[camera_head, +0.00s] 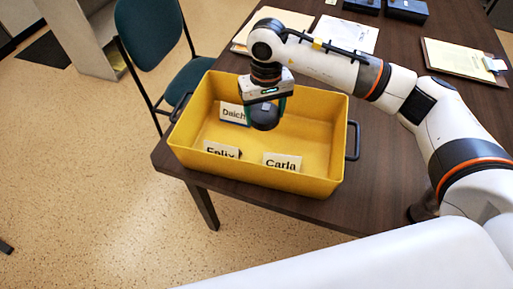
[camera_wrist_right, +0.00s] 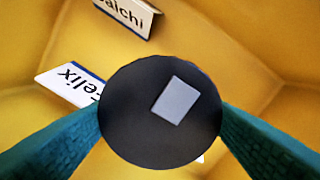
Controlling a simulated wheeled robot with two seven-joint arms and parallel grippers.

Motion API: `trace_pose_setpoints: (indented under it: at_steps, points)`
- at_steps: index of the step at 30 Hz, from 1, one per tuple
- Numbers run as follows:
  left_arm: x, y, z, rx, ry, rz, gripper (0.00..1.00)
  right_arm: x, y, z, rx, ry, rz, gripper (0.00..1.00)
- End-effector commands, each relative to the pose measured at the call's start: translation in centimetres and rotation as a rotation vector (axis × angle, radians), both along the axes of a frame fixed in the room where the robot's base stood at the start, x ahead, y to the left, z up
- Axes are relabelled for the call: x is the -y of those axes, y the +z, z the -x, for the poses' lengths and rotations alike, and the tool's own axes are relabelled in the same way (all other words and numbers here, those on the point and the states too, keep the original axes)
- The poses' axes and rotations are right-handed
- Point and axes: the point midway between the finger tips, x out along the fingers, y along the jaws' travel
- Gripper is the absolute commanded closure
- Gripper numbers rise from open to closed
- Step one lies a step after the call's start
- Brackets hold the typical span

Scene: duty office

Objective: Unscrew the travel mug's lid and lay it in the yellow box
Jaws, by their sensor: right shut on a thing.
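The yellow box (camera_head: 262,178) stands at the near left corner of the dark table. My right gripper (camera_head: 266,108) is over the box, pointing down, shut on a dark round lid (camera_head: 264,118). In the right wrist view the lid (camera_wrist_right: 140,130) sits between the two green fingers and shows a light grey rectangle on its top. The yellow floor of the box shows beyond it. I cannot tell how far the lid is above that floor. The mug's body is not in view. My left gripper is not in view.
Name cards lie in the box: Daichi (camera_head: 233,113), Felix (camera_head: 221,149) and Carla (camera_head: 282,161).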

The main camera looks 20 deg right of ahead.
Motion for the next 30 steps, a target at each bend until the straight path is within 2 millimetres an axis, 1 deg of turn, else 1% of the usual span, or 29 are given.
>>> trace_pose_setpoints:
  at_steps: [1, 6, 9, 14, 21, 23, 30]
  points:
    - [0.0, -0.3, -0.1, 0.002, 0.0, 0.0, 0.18, -0.1, -1.2, -0.1, -0.007, -0.001, 0.0, 0.6]
    - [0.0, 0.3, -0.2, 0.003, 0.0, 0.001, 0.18, -0.2, -4.2, -0.2, -0.01, -0.001, 0.0, 0.6]
    - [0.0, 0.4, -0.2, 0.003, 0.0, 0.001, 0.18, -0.2, -5.7, -0.2, -0.008, -0.001, 0.0, 0.6]
    - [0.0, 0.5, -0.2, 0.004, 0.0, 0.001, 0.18, -0.2, -6.8, -0.2, -0.005, 0.0, 0.0, 0.6]
    - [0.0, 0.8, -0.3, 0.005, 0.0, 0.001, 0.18, -0.1, -9.9, -0.2, -0.007, -0.001, 0.0, 0.6]
    - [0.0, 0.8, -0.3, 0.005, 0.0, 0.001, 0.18, -0.1, -10.3, -0.2, -0.006, 0.0, 0.001, 0.6]
    - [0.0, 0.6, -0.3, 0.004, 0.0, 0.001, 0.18, -0.1, -10.4, -0.2, -0.004, 0.0, 0.0, 0.6]
